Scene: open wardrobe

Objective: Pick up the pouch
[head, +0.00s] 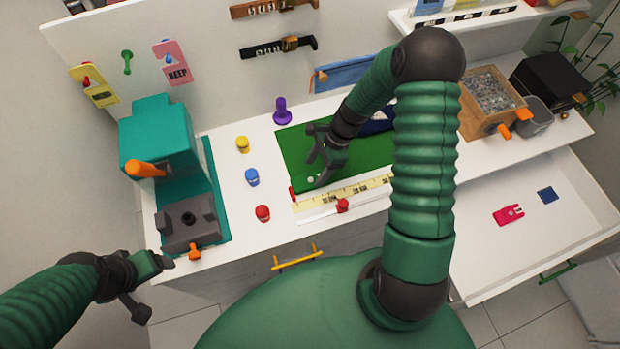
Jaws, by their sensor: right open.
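A dark blue item (379,121), perhaps the pouch, lies at the back right of the green mat (292,148); my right arm hides part of it. A lighter blue cloth-like item (345,74) is at the back wall; I cannot tell for sure which is the pouch. My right gripper (316,163) is open and empty over the left part of the mat, left of the dark blue item and apart from it. My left gripper (155,288) is at the lower left, its fingers apart and empty, away from both blue items.
A teal press (157,135) with an orange handle stands at the left. Yellow, blue, red and purple stamps stand near the mat. A wooden box (484,101) is at the right. An open drawer (530,245) holds a pink item (508,215) and a small blue square (547,195).

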